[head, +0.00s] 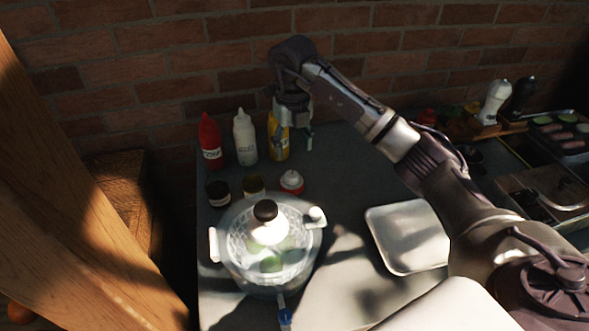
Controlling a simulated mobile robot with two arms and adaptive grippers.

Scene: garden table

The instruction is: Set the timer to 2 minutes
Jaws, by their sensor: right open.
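A small round red-and-white item (291,182) stands on the dark table behind the clear bowl; it may be the timer, but no dial marks can be read. My right gripper (294,136) points down at the back of the table, above and behind this item and apart from it. It is open, and its fingers overlap the yellow bottle (278,148) in the picture; I cannot tell whether they touch it. My left gripper is out of view.
Red (210,142) and white (245,138) bottles stand at the back left, with two small dark jars (218,193) in front. A clear lidded bowl (232,265) stands at front. A pale tray (408,236) lies right. Brick wall (180,60) closes off the back.

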